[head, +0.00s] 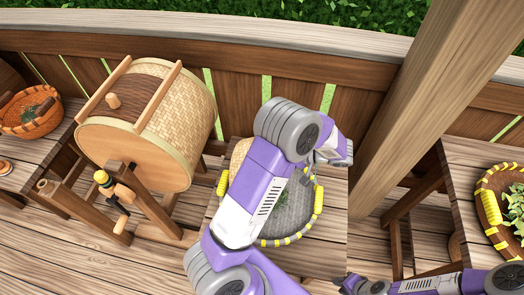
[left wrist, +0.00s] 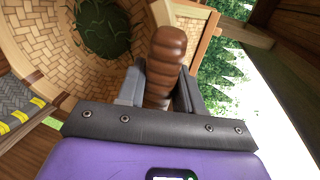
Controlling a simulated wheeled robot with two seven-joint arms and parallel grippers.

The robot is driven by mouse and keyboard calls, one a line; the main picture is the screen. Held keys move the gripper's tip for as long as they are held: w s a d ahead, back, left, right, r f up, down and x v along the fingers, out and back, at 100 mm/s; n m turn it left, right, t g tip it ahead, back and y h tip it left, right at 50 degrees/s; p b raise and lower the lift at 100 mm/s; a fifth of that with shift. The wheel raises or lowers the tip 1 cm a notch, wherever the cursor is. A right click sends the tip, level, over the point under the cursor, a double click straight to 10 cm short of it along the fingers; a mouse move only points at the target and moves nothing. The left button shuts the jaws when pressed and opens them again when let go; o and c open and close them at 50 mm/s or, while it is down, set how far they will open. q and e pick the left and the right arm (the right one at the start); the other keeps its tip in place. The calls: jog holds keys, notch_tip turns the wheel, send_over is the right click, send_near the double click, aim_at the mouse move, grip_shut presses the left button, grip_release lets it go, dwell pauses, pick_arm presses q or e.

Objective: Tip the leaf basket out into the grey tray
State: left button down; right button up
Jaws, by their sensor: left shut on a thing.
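My left gripper (left wrist: 160,85) is shut on the brown ribbed handle (left wrist: 167,60) of a woven leaf basket (left wrist: 45,45). A dark green clump of leaves (left wrist: 103,27) shows inside the basket in the left wrist view. In the head view my left arm crosses over the grey tray (head: 297,215) and hides its middle and most of the basket; a tan woven edge (head: 239,152) shows beside the arm. The tray has a yellow-bound rim and some green shows in it. My right gripper (head: 352,285) is low at the bottom edge, apart from the tray; its jaw opening is unclear.
A large wicker drum (head: 150,125) with a crank stands left of the tray. An orange basket (head: 32,112) sits on the far-left table. A yellow-bound round basket of leaves (head: 490,208) is at right. A thick wooden post (head: 415,110) rises right of the tray.

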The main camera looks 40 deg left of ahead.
pick_arm(q)
jog(key=w+d+f+g+y, duration=0.3)
jog(key=w+d+f+y, duration=0.1)
jog(key=d, duration=0.5)
jog(key=shift+w+d+y+p, duration=0.3)
jog(key=shift+w+y+p, duration=0.05)
jog(key=shift+w+y, duration=0.35)
jog(key=shift+s, duration=0.1)
dwell(0.5)
